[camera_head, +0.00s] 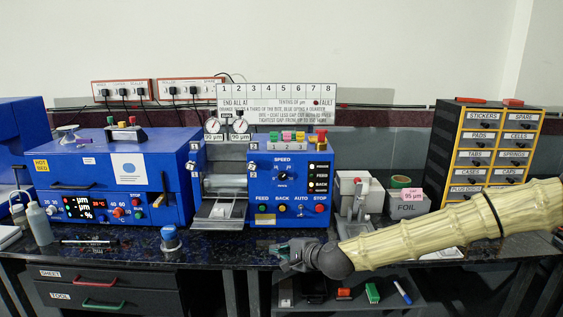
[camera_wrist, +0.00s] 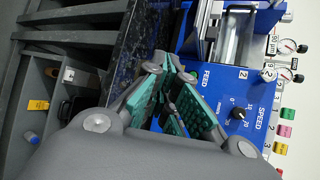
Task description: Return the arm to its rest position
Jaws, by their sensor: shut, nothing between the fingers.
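My arm, with a pale ribbed sleeve, reaches in from the right in the head view. My gripper (camera_head: 286,262) is at its left end, in front of the bench's front edge and below the blue roller machine (camera_head: 262,202). In the wrist view, my gripper (camera_wrist: 176,72) shows grey links and green pads. Its fingertips are together with nothing seen between them. The blue machine (camera_wrist: 245,110) with its SPEED dial lies beyond the fingers there.
The dark speckled bench (camera_head: 130,254) carries a blue oven-like box (camera_head: 110,170) at left and a drawer cabinet (camera_head: 488,150) at right. Dark drawers (camera_head: 100,292) are below. An open shelf (camera_head: 420,292) under the bench holds a green block (camera_head: 372,293) and a marker.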

